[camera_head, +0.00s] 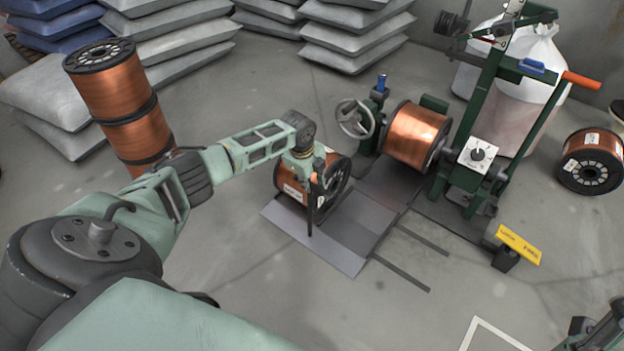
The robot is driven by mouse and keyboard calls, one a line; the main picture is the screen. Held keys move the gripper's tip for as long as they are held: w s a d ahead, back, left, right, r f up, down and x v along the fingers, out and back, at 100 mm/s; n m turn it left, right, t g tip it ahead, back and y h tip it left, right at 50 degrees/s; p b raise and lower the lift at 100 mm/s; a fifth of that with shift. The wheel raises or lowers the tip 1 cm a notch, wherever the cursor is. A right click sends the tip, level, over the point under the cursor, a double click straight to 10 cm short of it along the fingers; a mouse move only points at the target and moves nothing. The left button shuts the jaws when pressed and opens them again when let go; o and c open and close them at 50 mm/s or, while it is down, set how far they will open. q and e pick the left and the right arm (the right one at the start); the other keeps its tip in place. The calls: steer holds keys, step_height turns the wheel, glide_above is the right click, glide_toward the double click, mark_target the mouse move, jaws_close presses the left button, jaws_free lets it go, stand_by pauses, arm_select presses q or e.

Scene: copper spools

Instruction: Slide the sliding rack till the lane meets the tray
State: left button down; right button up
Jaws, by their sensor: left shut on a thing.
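A flat grey plate (345,262), which looks like the sliding rack with its lane, lies on the floor in the middle. A copper spool (290,190) lies on its side at its far left end. My left gripper (314,180) is in front of this spool, shut on a thin dark upright post (311,212) that seems to belong to the rack. The exact grip is small and partly hidden. A darker plate (388,187), perhaps the tray, adjoins at the upper right, below the winding stand. Part of my right arm's end (598,328) shows at the lower right corner; its fingers are unclear.
Two dark floor rails (402,276) run to the lower right of the plate. The green stand (487,125) holds another copper spool (415,137), with a handwheel (355,119) beside it. Stacked spools (130,110) stand left. A yellow pedal (518,245) and a loose spool (590,161) are right.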

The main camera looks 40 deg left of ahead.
arm_select(q)
steer(key=shift+s+a, duration=0.1)
steer(key=shift+a, duration=0.1)
steer(key=c, duration=1.6)
jaws_free()
steer(key=shift+r, duration=0.3)
steer(key=r, duration=0.3)
steer(key=s+r, duration=0.1)
steer(key=r, duration=0.3)
steer(key=s+r, duration=0.1)
steer(key=r, duration=0.3)
steer(key=shift+s, duration=0.1)
